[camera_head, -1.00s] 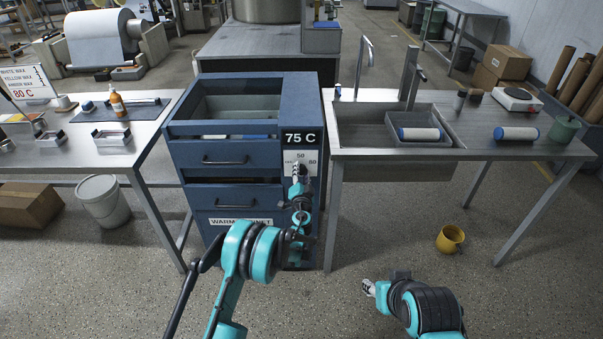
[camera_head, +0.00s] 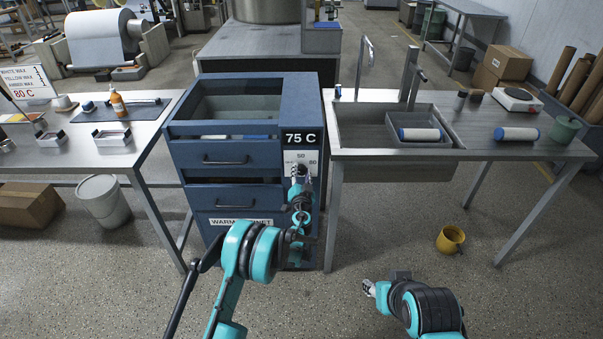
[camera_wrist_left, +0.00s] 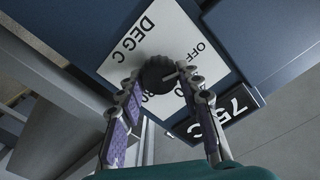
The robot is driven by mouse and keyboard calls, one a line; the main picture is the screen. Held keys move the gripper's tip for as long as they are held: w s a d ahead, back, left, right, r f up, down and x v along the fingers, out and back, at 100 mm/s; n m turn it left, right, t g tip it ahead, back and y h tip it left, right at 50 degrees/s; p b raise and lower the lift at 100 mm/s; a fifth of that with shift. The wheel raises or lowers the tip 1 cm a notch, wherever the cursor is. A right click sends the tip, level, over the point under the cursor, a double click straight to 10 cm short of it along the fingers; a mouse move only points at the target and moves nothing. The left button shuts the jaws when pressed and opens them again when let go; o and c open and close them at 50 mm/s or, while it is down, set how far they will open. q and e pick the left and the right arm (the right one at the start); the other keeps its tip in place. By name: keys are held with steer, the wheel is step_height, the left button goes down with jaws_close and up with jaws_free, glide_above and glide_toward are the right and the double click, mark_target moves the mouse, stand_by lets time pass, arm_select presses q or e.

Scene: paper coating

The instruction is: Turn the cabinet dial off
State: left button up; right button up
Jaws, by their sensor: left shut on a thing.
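The blue cabinet (camera_head: 232,181) stands in the middle of the head view, with its dial plate (camera_head: 311,157) at the upper right of its front. A display (camera_head: 301,138) above it reads 75 C. In the left wrist view the dial (camera_wrist_left: 157,70) is a dark round knob on a white plate (camera_wrist_left: 150,38) marked DEG C and OFF; its pointer direction is unclear. My left gripper (camera_head: 300,177) is at the dial, its two fingers (camera_wrist_left: 160,80) closed on the knob from both sides. My right gripper (camera_head: 369,288) hangs low over the floor, away from the cabinet; its opening is unclear.
A sink bench (camera_head: 365,154) stands close on the cabinet's right, and a work table (camera_head: 85,160) on its left. A white bucket (camera_head: 103,201) and a yellow pot (camera_head: 451,239) are on the floor. Floor in front of the cabinet is open.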

arm_select(q)
steer(key=o, duration=1.2)
steer(key=shift+c, duration=0.2)
steer(key=s, duration=1.2)
